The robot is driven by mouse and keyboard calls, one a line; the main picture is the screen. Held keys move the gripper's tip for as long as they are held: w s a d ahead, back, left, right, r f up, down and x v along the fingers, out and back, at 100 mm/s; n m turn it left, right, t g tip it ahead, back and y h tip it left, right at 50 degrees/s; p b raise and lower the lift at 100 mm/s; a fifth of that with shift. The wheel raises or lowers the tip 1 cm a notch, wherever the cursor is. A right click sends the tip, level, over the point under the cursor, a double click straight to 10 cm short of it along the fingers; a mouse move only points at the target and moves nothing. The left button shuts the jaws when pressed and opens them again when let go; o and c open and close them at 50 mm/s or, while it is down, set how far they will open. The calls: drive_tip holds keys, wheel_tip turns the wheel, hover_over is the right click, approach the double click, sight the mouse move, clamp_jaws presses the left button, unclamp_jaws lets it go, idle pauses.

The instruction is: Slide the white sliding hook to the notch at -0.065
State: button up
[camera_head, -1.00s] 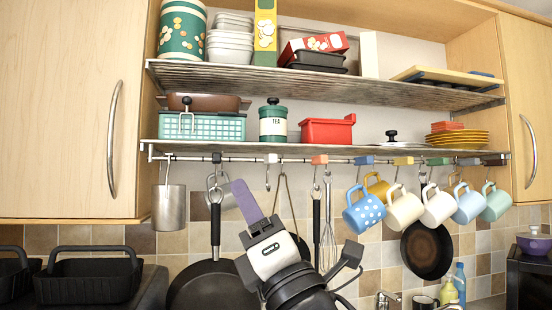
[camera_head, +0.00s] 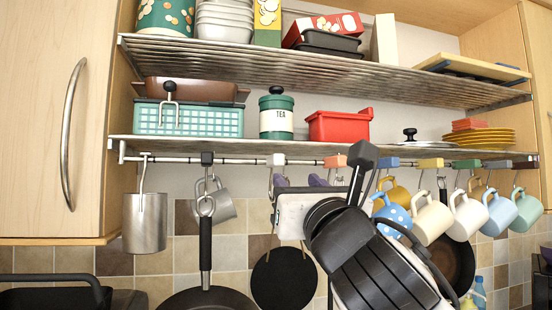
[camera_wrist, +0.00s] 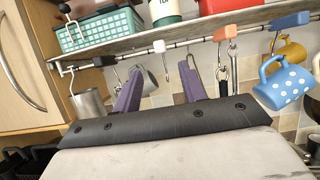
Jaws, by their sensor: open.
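The white sliding hook (camera_head: 276,160) sits on the horizontal rail (camera_head: 240,160) under the lower shelf, between a black slider and an orange one. Its block (camera_wrist: 159,47) also shows in the wrist view, with a thin empty metal hook hanging below. My gripper (camera_head: 300,181) is open just below the rail, its two purple fingers pointing up. In the wrist view the fingers (camera_wrist: 160,72) stand apart on either side of the white hook's hanging part, with no contact seen. In the head view my arm hides part of the rail and whatever hangs behind it.
The black slider (camera_head: 207,158) bears a pan and lies left of the white one. The orange slider (camera_head: 335,161) is close on the right. A blue dotted mug (camera_head: 392,211) and several other mugs hang further right. The shelf edge (camera_head: 300,146) runs just above the rail.

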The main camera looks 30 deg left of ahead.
sight(279, 160)
drive_tip(key=p+x, duration=0.4)
drive_tip(key=x, duration=0.7)
drive_tip(key=shift+a+r, duration=0.15)
drive_tip(key=shift+r, duration=0.05)
drive_tip(key=shift+w+a+r+p, duration=0.15)
drive_tip(key=shift+w+a+p, duration=0.25)
drive_tip(key=shift+w+a, duration=0.15)
clamp_jaws()
